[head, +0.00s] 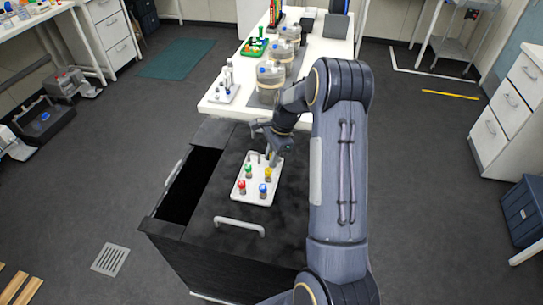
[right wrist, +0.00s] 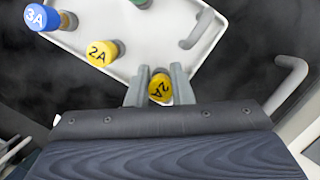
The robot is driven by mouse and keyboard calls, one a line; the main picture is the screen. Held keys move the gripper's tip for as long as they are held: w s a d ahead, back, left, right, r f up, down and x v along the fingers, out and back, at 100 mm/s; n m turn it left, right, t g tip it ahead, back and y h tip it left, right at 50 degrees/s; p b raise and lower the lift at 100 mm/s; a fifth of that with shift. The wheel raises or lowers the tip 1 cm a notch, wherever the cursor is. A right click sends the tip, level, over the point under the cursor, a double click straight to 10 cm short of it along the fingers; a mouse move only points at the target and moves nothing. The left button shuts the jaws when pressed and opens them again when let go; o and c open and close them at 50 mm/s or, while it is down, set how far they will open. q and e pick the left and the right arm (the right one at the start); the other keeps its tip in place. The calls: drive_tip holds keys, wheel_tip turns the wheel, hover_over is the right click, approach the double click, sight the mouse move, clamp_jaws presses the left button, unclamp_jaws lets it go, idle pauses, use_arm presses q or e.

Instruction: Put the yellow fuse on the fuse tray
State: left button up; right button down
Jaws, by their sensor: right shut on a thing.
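The white fuse tray (head: 252,198) lies on a black cabinet top and carries red (head: 241,187), green (head: 249,171), yellow (head: 268,175) and blue (head: 262,189) capped fuses. My right gripper (right wrist: 160,87) is shut on a yellow fuse (right wrist: 160,88) marked 2A, at the tray's near edge in the right wrist view. I cannot tell whether this fuse touches the tray. Another yellow 2A fuse (right wrist: 102,52) stands on the tray, with the blue 3A fuse (right wrist: 42,18) beyond it. In the head view my right gripper (head: 271,157) is at the tray's far end. My left gripper is not in view.
The black cabinet (head: 225,205) has a dark opening on its left and a pale handle (head: 240,224) in front of the tray. Behind it, a white table (head: 213,104) holds several jars (head: 269,80), a white vial rack (head: 224,92) and a green tray (head: 253,48).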

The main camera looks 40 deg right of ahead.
drive_tip(key=c, duration=1.2)
unclamp_jaws()
drive_tip(key=b+v, duration=0.1)
drive_tip(key=v, duration=0.6)
drive_tip(key=shift+d+r, duration=0.2)
drive_tip(key=shift+r, duration=0.15)
